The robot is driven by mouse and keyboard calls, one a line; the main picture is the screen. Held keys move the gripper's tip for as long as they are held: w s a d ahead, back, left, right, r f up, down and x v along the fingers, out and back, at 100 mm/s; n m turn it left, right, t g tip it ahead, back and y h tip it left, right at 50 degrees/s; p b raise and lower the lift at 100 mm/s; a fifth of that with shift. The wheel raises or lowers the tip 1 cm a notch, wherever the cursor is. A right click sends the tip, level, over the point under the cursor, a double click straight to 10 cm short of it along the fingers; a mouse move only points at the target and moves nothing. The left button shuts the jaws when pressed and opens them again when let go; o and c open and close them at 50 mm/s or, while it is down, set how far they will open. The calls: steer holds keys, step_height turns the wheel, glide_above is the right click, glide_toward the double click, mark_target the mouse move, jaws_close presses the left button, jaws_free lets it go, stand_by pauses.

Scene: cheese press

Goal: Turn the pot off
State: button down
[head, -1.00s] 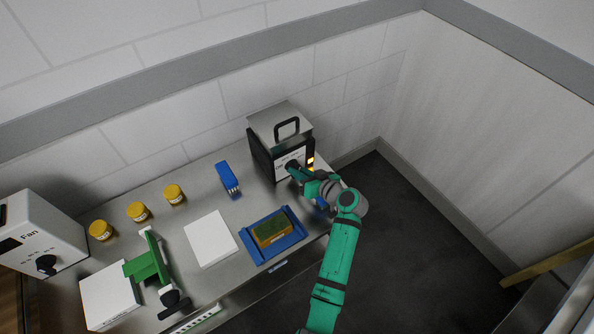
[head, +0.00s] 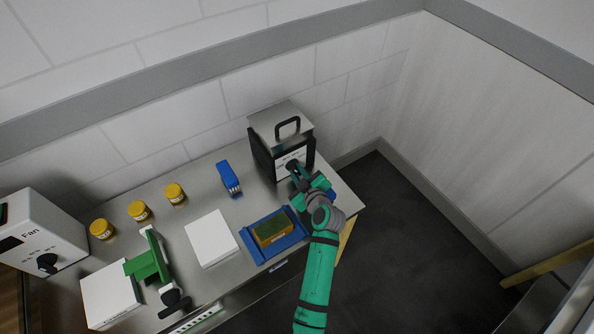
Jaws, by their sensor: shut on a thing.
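The pot (head: 281,124) is a dark box with a steel lid and a black loop handle, at the back right of the steel counter. Its front has a white label panel (head: 283,164) and a black knob (head: 292,165). My gripper (head: 297,172) is at the front of the pot, shut on the knob. The fingers and part of the knob are hard to make out at this size. No orange light shows on the pot's front.
A blue tray (head: 252,252) with an orange-and-green block (head: 272,230) lies close to my arm. A blue brush-like tool (head: 228,177), a white board (head: 211,238), several yellow jars (head: 174,194), a green press (head: 150,266) and a Fan box (head: 40,231) stand leftward.

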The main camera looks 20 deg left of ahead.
steer(key=n+t, duration=0.2)
steer(key=n, duration=0.1)
steer(key=shift+s+a+f+h, duration=0.1)
steer(key=shift+s+h, duration=0.05)
steer(key=shift+h, duration=0.25)
steer(key=shift+n+t, duration=0.6)
steer(key=shift+n, duration=0.6)
steer(key=c, duration=1.7)
jaws_free()
